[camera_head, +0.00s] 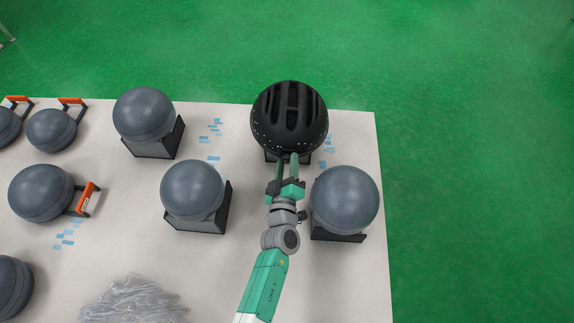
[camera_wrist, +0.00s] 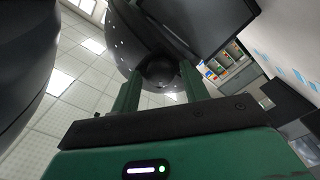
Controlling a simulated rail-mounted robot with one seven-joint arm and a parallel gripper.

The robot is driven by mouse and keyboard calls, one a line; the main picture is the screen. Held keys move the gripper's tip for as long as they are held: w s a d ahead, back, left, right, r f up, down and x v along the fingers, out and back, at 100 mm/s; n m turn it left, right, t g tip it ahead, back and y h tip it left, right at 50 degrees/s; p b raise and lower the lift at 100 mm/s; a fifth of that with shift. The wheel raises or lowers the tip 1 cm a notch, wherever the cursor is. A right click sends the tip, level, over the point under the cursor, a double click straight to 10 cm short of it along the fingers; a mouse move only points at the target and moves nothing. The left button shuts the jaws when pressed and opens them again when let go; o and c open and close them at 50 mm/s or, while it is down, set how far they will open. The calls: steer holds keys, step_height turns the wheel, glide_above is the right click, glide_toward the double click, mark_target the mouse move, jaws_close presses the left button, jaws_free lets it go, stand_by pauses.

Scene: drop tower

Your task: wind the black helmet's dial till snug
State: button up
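The black helmet (camera_head: 289,118), with long vent slots, sits on a headform at the back right of the table in the head view. Its dark shell (camera_wrist: 118,35) fills the top of the wrist view. A round dark knob, which looks like the dial (camera_wrist: 160,72), is at the helmet's lower edge. My gripper (camera_head: 287,158) reaches to the helmet's near side in the head view. In the wrist view my gripper (camera_wrist: 161,78) has one green finger on each side of the dial. The dial fills most of the gap; whether both fingers touch it is unclear.
A grey headform (camera_head: 345,198) on a black stand is close right of my wrist. Another headform (camera_head: 192,188) stands to the left, with several more beyond. A clear plastic heap (camera_head: 133,302) lies at the front of the table (camera_head: 352,285).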

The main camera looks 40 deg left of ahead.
steer(key=shift+o, duration=0.3)
steer(key=p+v, duration=0.2)
steer(key=v, duration=0.5)
steer(key=shift+s+d+p, duration=0.25)
steer(key=shift+d+p, duration=0.05)
steer(key=shift+p, duration=0.05)
